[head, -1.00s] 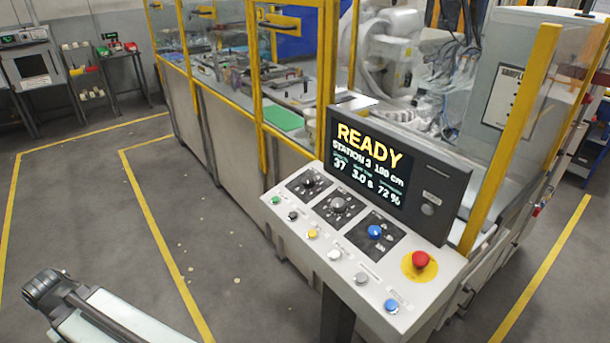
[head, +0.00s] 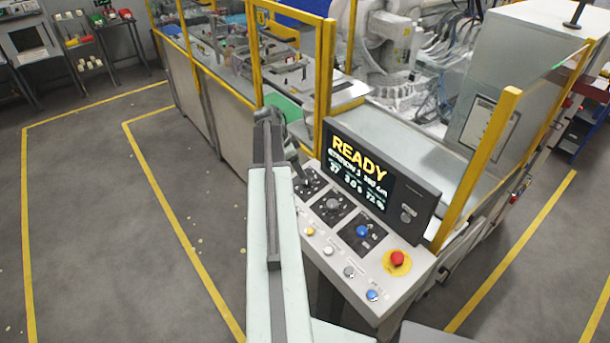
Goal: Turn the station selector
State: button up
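A sloped control panel (head: 335,262) carries three dials on dark plates in a row: a left dial (head: 307,184), a middle grey dial (head: 333,204) and a right blue knob (head: 362,231). Their labels are too small to read, so I cannot tell which one is the station selector. The screen (head: 358,168) above them reads READY, with a station line under it. My arm reaches over the panel's left end and hides part of it. The dark end of my arm bends down toward the left dial; my gripper is mostly hidden there, and contact cannot be made out.
A red mushroom button (head: 397,258) on a yellow disc sits at the panel's right. Several small push buttons line the front edge, including a yellow one (head: 310,231). Yellow-framed guarding (head: 327,75) stands behind. The floor at left is clear.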

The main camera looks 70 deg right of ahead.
aim_at(306, 180)
jog(key=b+x, duration=0.6)
jog(key=x, duration=0.1)
jog(key=shift+w+a+f, duration=0.1)
jog(key=shift+d+f+b, duration=0.2)
jog(key=shift+f+b, duration=0.1)
jog(key=shift+b, duration=0.15)
jog(key=shift+r, duration=0.1)
jog(key=shift+a, duration=0.1)
grip_shut()
